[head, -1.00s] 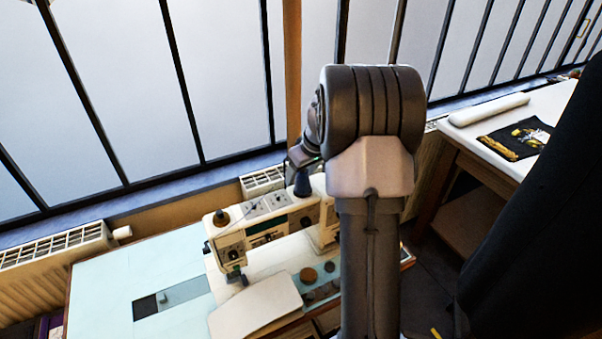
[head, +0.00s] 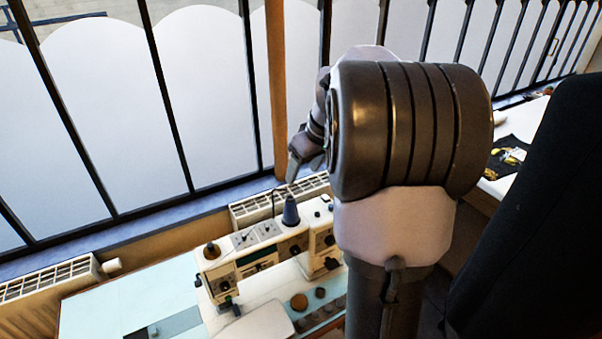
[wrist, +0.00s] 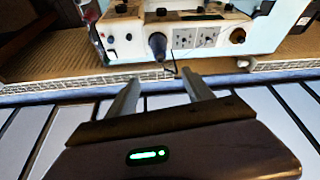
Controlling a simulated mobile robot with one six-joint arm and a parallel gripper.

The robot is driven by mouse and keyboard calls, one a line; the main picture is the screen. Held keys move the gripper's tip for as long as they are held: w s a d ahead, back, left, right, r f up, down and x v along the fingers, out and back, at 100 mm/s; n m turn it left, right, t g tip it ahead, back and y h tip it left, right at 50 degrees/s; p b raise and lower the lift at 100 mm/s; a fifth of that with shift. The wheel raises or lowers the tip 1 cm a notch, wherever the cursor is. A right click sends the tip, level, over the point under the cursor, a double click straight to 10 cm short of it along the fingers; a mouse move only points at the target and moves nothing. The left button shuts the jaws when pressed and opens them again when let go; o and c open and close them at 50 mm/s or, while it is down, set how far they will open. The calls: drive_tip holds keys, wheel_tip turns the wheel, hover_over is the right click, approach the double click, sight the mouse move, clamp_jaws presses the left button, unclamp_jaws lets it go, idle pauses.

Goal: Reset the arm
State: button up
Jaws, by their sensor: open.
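My arm (head: 410,130) is raised and bent in the middle of the head view. My gripper (head: 304,172) hangs at its left side, above and behind the sewing machine (head: 262,256). In the wrist view, my gripper (wrist: 163,77) has its two fingers spread apart, with nothing between them. A dark blue thread cone (head: 290,212) stands on top of the machine, below the gripper in the head view. The cone also shows in the wrist view (wrist: 157,45), beyond the fingers and apart from them. My elbow hides part of the machine's right side.
Barred windows (head: 210,100) and a radiator (head: 262,208) line the back. The machine stands on a pale blue table (head: 110,298). A dark form (head: 540,210) fills the right side. Behind it, another table holds a dark cloth with yellow items (head: 505,157).

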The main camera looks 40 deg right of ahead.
drive_tip(key=s+a+f+m+t+y+b, duration=0.1)
drive_tip(key=s+a+b, duration=0.35)
drive_tip(key=a, duration=0.95)
drive_tip(key=s+a+f+m+b, duration=0.15)
drive_tip(key=s+a+b, duration=0.3)
drive_tip(key=a, duration=0.85)
drive_tip(key=s+a+f+m+y+b, duration=0.1)
drive_tip(key=s+a+f+b, duration=0.1)
drive_tip(key=s+a+f, duration=0.4)
drive_tip(key=s+a, duration=0.1)
drive_tip(key=s, duration=0.3)
drive_tip(key=shift+a+f, duration=0.2)
drive_tip(key=shift+a, duration=0.05)
drive_tip(key=shift+w, duration=0.1)
